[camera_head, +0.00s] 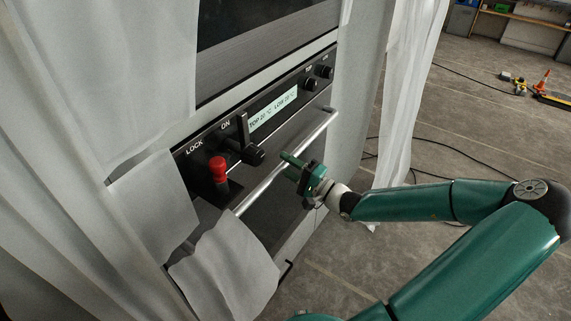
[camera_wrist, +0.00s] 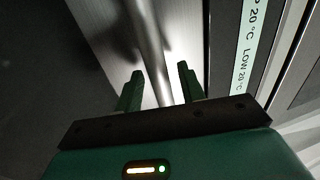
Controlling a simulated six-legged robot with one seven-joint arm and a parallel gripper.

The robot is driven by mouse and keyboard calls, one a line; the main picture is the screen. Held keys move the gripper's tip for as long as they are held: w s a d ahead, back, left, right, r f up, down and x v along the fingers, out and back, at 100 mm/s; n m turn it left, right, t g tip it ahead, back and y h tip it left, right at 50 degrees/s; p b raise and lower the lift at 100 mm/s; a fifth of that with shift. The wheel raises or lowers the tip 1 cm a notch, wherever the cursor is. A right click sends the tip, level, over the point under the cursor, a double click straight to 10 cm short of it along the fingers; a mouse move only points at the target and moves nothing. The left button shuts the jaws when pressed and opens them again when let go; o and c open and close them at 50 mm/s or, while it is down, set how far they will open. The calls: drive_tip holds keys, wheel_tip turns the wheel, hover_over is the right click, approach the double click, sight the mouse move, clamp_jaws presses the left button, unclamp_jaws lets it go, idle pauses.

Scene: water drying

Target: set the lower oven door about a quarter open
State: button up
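The lower oven door (camera_head: 276,214) is a dark panel below the control strip and looks shut or nearly so. Its long silver handle bar (camera_head: 262,187) runs along its top edge; it also shows in the wrist view (camera_wrist: 150,45). My green gripper (camera_head: 290,164) is at the middle of the bar. In the wrist view my gripper (camera_wrist: 160,88) has its two fingers apart, one on each side of the bar's line. The bar runs between them; I cannot tell whether either finger touches it. The bar's lower left end is partly hidden by a white cloth.
A red-topped lever (camera_head: 219,170) and a black lever (camera_head: 249,142) stick out above the handle. The display (camera_head: 272,111) sits beside them. White curtains (camera_head: 409,80) and cloth pieces (camera_head: 226,267) hang around the oven. Cables (camera_head: 460,146) lie on the open floor at right.

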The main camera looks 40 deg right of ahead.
drive_tip(key=shift+w+a+r, duration=0.1)
drive_tip(key=shift+w, duration=0.25)
clamp_jaws()
drive_tip(key=s+d+f+t, duration=0.1)
drive_tip(key=s+d+f, duration=0.2)
drive_tip(key=s, duration=0.6)
drive_tip(key=s+d+f+t+y, duration=0.1)
drive_tip(key=s+d+f, duration=0.3)
drive_tip(key=s, duration=0.6)
drive_tip(key=shift+t, duration=0.5)
drive_tip(key=shift+s, duration=0.1)
unclamp_jaws()
drive_tip(key=shift+a, duration=0.1)
